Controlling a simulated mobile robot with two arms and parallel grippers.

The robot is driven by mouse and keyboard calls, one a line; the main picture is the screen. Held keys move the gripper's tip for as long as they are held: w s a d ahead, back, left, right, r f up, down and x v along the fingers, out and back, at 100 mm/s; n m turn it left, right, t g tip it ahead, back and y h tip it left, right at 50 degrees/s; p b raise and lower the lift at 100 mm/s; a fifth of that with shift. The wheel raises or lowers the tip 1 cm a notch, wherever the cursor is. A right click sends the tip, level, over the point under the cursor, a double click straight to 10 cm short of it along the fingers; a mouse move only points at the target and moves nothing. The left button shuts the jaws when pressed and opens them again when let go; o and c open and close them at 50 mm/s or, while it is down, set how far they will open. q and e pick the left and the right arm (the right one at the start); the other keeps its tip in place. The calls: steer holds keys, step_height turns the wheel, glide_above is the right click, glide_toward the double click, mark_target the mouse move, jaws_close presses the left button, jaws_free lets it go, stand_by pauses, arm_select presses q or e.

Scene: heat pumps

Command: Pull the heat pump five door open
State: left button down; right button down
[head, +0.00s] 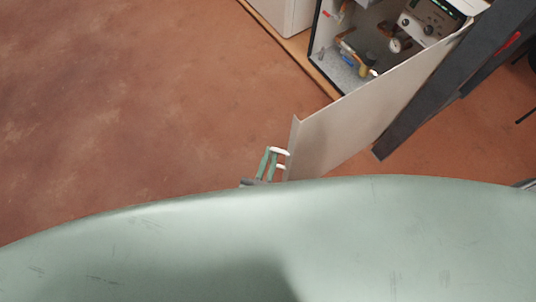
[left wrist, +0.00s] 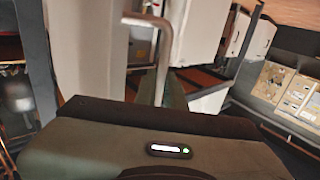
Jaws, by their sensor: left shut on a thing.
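The heat pump door (head: 375,105) is a pale panel swung well out from its cabinet (head: 330,45) in the head view. The cabinet's inside shows, with pipes, a gauge and a control panel. My left gripper (head: 268,164) is at the door's free edge, shut on the door handle (head: 281,152). In the left wrist view the handle (left wrist: 161,50) is a bent grey bar running down in front of the pale door. My gripper body fills the bottom of that view and hides much of the grip. My right gripper cannot be made out.
Another white unit (head: 285,14) stands left of the open cabinet on a wooden base (head: 300,47). A dark grey post (head: 440,75) stands close behind the door, to its right. The reddish floor (head: 140,90) is clear on the left.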

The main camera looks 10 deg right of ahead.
arm_select(q)
steer(key=shift+d+r, duration=0.25)
steer(key=shift+d, duration=0.2)
arm_select(e)
steer(key=shift+w, duration=0.1)
arm_select(q)
steer(key=c, duration=1.8)
jaws_free()
steer(key=shift+c, duration=0.2)
steer(key=shift+o, duration=0.3)
steer(key=shift+d+f, duration=0.1)
arm_select(e)
steer(key=shift+w, duration=0.15)
arm_select(q)
steer(key=shift+a+f, duration=0.1)
steer(key=shift+a, duration=0.1)
